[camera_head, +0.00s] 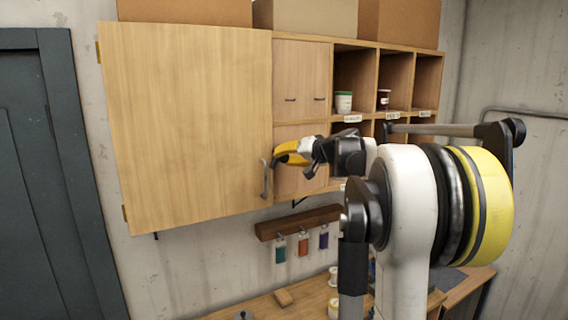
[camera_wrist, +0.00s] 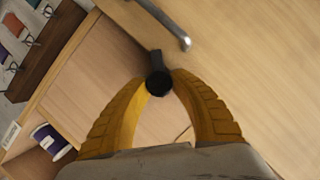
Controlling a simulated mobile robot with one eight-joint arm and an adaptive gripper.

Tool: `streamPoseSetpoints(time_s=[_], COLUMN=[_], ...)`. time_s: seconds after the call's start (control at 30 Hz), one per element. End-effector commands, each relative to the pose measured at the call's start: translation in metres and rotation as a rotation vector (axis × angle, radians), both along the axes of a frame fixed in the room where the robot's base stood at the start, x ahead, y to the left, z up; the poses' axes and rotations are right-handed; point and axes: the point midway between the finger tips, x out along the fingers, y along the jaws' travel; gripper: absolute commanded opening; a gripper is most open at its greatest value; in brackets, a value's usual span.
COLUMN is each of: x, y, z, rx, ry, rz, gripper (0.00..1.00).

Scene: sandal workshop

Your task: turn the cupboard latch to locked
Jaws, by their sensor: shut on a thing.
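The cupboard door (camera_head: 185,120) is a large pale wood panel that looks closed, and its face also fills the upper right of the wrist view (camera_wrist: 260,60). The latch (camera_wrist: 158,84) is a black round knob with a short dark arm pointing up in the wrist view, near the door's edge. My gripper (camera_wrist: 159,82) has its two yellow fingers shut on the knob, one on each side. In the head view my gripper (camera_head: 277,158) is at the door's right edge, just above the grey door handle (camera_head: 265,180). The latch is mostly hidden there.
The metal handle (camera_wrist: 172,24) sits close to the latch. Small drawers or doors (camera_head: 300,80) and open cubbies with jars (camera_head: 343,102) are to the right. A wooden rack (camera_head: 297,222) with hanging coloured tags is below, above a workbench (camera_head: 262,305).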

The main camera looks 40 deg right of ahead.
Motion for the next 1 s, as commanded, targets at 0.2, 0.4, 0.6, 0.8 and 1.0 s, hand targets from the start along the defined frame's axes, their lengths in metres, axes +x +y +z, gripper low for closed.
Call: streamPoseSetpoints(time_s=[0.2, 0.4, 0.6, 0.8, 1.0], x=[-0.0002, 0.0000, -0.0004, -0.0004, -0.0002], y=[-0.0017, -0.0015, -0.0018, -0.0018, -0.0015], z=[-0.0034, -0.0042, -0.0045, -0.0042, -0.0037], rx=[0.198, 0.384, 0.562, 0.712, 0.821], ry=[-0.049, -0.094, -0.136, -0.172, -0.197], rz=[-0.001, 0.000, -0.001, 0.000, 0.000], gripper=[0.00, 0.00, 0.00, 0.00, 0.00])
